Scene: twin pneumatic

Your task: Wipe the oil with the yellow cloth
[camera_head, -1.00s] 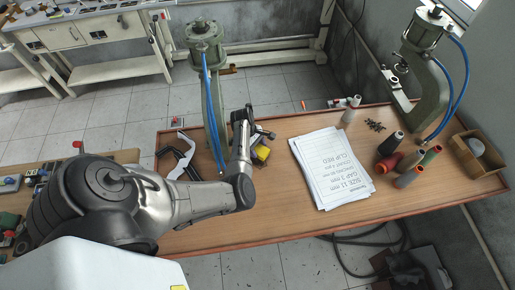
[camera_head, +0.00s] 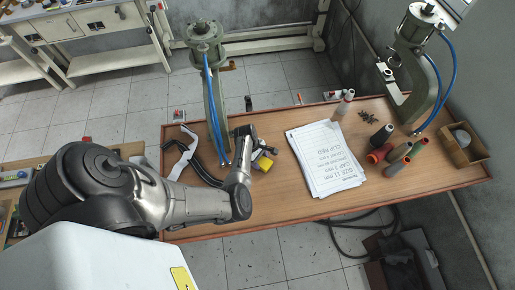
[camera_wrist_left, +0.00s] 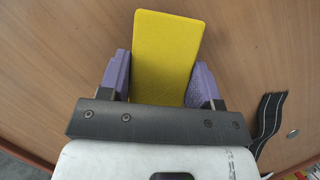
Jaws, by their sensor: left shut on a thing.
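My left gripper (camera_head: 256,151) is low over the wooden bench, near its left part. In the left wrist view, its two purple fingers (camera_wrist_left: 163,80) are shut on the yellow cloth (camera_wrist_left: 168,45), a flat rectangular piece reaching out beyond the fingertips. The yellow cloth also shows in the head view (camera_head: 265,164) at the gripper's tip. I cannot tell whether it touches the bench top. I cannot make out any oil in either view. My right gripper is not in view.
A green press (camera_head: 213,95) with blue hoses stands left of the gripper. Printed sheets (camera_head: 327,158) lie to the right. Farther right are thread spools (camera_head: 381,136), a second press (camera_head: 415,60) and a cardboard box (camera_head: 470,148). Bare wood (camera_head: 283,205) lies in front of the gripper.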

